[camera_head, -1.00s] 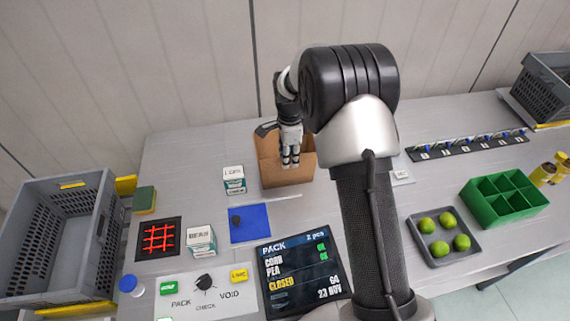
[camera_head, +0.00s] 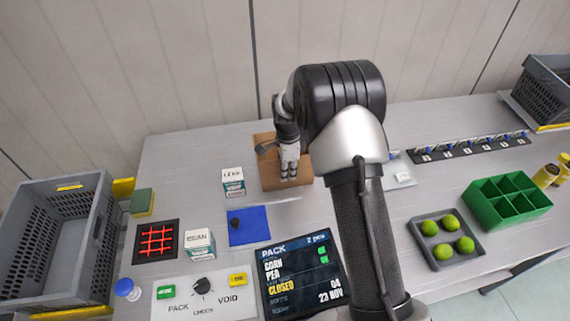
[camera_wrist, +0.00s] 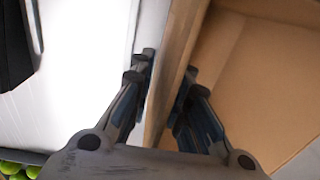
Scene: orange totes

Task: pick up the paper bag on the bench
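The paper bag (camera_head: 267,177) is a brown, open-topped bag standing on the bench, left of my arm; my gripper hides part of it. In the wrist view, the bag's brown inside (camera_wrist: 255,75) fills the right. My gripper (camera_head: 289,174) is over the bag and points down. In the wrist view its fingers (camera_wrist: 167,85) straddle one bag wall, one finger outside and one inside. The fingers are only a little apart, and a narrow gap seems to show between the outer finger and the wall. Contact with the wall is not clear.
Left of the bag stands a small labelled box (camera_head: 233,182), with a blue mat (camera_head: 249,226) in front. A display (camera_head: 301,272) and a button panel (camera_head: 205,297) are at the front. A grey tote (camera_head: 62,240) is at left; a lime tray (camera_head: 446,243) and green divided crate (camera_head: 508,200) are right.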

